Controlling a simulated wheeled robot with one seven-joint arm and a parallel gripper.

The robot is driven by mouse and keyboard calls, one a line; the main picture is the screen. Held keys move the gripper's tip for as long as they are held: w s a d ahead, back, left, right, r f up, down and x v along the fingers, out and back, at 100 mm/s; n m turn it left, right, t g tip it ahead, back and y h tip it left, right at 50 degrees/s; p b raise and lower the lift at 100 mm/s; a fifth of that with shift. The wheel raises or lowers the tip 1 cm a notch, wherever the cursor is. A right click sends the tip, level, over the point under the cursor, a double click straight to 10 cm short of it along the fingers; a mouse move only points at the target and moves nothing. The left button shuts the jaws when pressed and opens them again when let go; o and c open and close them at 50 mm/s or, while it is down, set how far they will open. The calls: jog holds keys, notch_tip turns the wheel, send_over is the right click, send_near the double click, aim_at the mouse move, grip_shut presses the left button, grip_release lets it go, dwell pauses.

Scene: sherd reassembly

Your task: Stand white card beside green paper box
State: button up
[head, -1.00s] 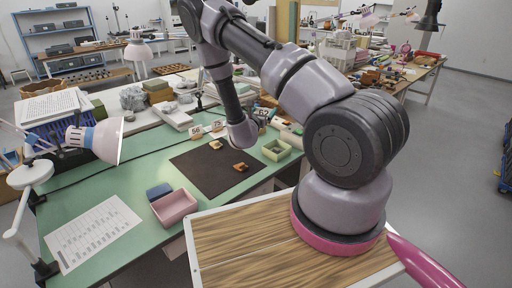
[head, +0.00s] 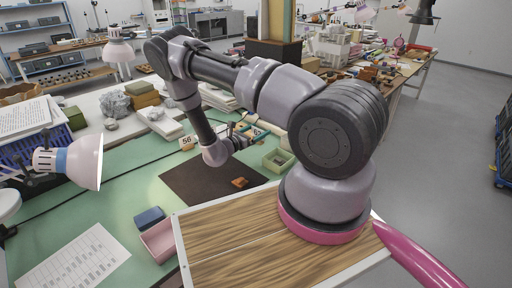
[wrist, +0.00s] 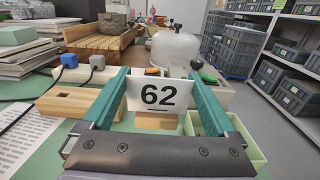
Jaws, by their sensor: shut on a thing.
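My gripper (wrist: 158,78) has teal fingers and is shut on a white card (wrist: 158,98) printed 62, which stands upright between the fingers. In the head view my gripper (head: 246,142) is small and partly hidden by its own wrist, with the white card (head: 258,133) at its tip. The pale green paper box (head: 277,160) is open-topped and sits close by on the near right side of the gripper. In the wrist view the box (wrist: 254,150) shows at the lower right, partly behind the right finger. Whether the card touches the table is unclear.
A dark mat (head: 195,188) with an orange-brown sherd (head: 239,183) lies left of the box. Another card (head: 187,143), marked 56, stands at its back edge. A wooden block (wrist: 75,105) is left of my fingers.

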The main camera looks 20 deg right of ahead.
aim_at(258, 143)
jog(key=shift+f, duration=3.35)
jog(key=shift+f, duration=0.15)
jog(key=o, duration=1)
jog(key=shift+c, duration=0.2)
jog(key=shift+r, duration=0.2)
jog(key=v, duration=1.2)
